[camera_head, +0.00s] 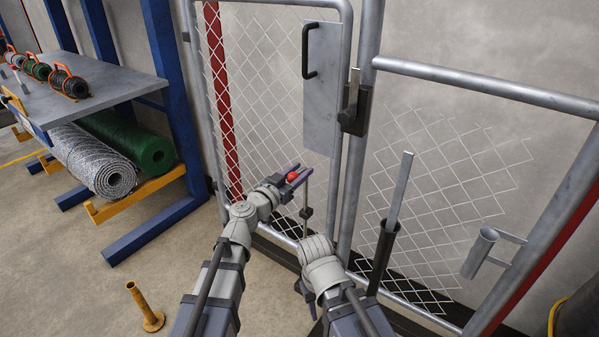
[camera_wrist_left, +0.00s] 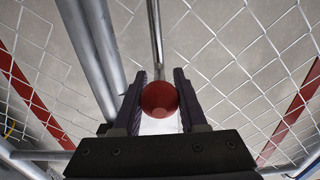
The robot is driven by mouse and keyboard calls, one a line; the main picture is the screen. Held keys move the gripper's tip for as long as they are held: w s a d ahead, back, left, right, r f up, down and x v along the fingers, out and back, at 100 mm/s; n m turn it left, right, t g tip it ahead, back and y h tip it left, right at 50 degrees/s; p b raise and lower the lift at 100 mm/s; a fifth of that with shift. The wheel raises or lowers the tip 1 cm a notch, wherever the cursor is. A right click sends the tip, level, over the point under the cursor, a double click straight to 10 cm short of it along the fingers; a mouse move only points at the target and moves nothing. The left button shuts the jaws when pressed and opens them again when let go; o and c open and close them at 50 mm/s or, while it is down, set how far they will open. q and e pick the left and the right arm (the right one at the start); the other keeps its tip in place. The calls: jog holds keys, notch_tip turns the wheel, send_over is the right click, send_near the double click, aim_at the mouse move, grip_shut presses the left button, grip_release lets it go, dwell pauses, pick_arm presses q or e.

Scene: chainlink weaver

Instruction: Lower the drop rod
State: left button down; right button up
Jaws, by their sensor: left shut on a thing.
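The drop rod (camera_head: 306,196) is a thin grey metal rod, upright at the lower part of the chain-link gate (camera_head: 262,95), near the gate's right-hand post. Its red ball knob (camera_head: 292,177) is at its upper part. My left gripper (camera_head: 299,176) is shut on this knob. In the left wrist view the knob (camera_wrist_left: 159,99) sits between the two dark fingers of the left gripper (camera_wrist_left: 160,76), and the rod (camera_wrist_left: 156,35) runs beyond it. The rod's lower end is hard to make out. My right gripper (camera_head: 306,291) is low, beside the gate's foot, mostly hidden by its own wrist.
A flat grey bar (camera_head: 400,190) stands in a dark tube to the right. A latch (camera_head: 353,110) and black handle (camera_head: 306,50) are higher up. A blue rack (camera_head: 168,75) with mesh rolls stands left. A yellow floor post (camera_head: 146,308) stands front left.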

pick_arm(q)
notch_tip(320, 180, down, 8)
jog(key=b, duration=0.7)
jog(key=shift+s+r, duration=0.1)
jog(key=shift+r, duration=0.05)
jog(key=shift+c, duration=2.4)
grip_release()
send_near(305, 189)
jog(key=shift+s+a, duration=0.1)
jog(key=shift+a, duration=0.05)
